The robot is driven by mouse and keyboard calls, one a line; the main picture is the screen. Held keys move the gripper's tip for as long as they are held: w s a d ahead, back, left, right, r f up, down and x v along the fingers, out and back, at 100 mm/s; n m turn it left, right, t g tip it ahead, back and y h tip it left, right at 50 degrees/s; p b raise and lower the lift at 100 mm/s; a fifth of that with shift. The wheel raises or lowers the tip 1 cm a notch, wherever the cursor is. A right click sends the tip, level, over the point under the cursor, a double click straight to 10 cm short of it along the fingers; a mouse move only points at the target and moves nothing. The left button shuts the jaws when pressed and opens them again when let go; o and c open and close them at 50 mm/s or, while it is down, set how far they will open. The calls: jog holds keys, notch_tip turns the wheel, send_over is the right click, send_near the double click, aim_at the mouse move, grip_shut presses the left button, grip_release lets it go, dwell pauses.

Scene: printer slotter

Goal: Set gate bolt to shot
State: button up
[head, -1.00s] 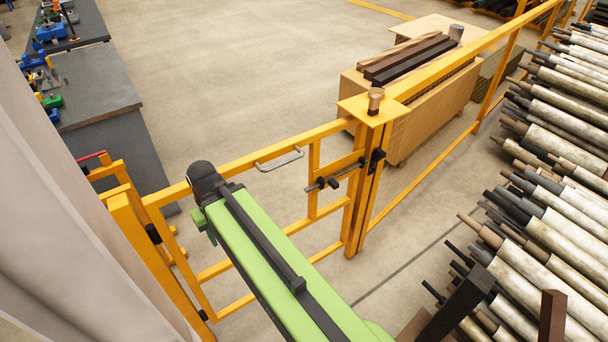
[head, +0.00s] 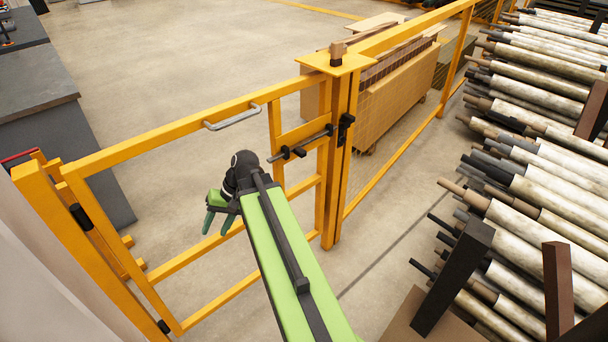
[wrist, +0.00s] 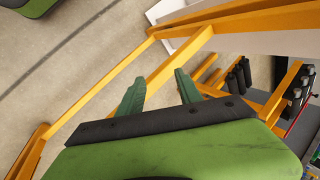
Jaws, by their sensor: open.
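The gate bolt (head: 308,144) is a thin dark rod with black fittings on the yellow gate's upper right part, in the head view. A black keeper (head: 345,129) sits on the post just right of it. I cannot tell whether the rod's tip is inside the keeper. The yellow gate (head: 165,133) stands in line with the post (head: 338,175) and looks closed. My gripper (head: 217,228) is open and empty, left of and below the bolt, near the gate's bars. Its two green fingers (wrist: 160,85) show in the wrist view; the bolt is not recognisable there.
A grey handle (head: 232,117) sits on the gate's top rail, left of the bolt. Racked rollers (head: 530,150) fill the right side. Wooden crates (head: 400,95) stand beyond the fence. A grey bench (head: 50,120) is at the far left. The floor beyond the gate is clear.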

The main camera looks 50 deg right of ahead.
jog(key=s+d+r+m+t+y+b, duration=0.1)
jog(key=s+d+m+t+y+b, duration=0.2)
jog(key=d, duration=0.8)
jog(key=m+t+h+b, duration=0.3)
jog(key=m+t+b, duration=0.25)
jog(key=t, duration=0.65)
send_near(306, 154)
jog(key=shift+m, duration=0.35)
jog(key=x, duration=1.1)
jog(key=shift+w+a, duration=0.1)
jog(key=shift+w, duration=0.15)
jog(key=shift+c, duration=0.3)
grip_shut()
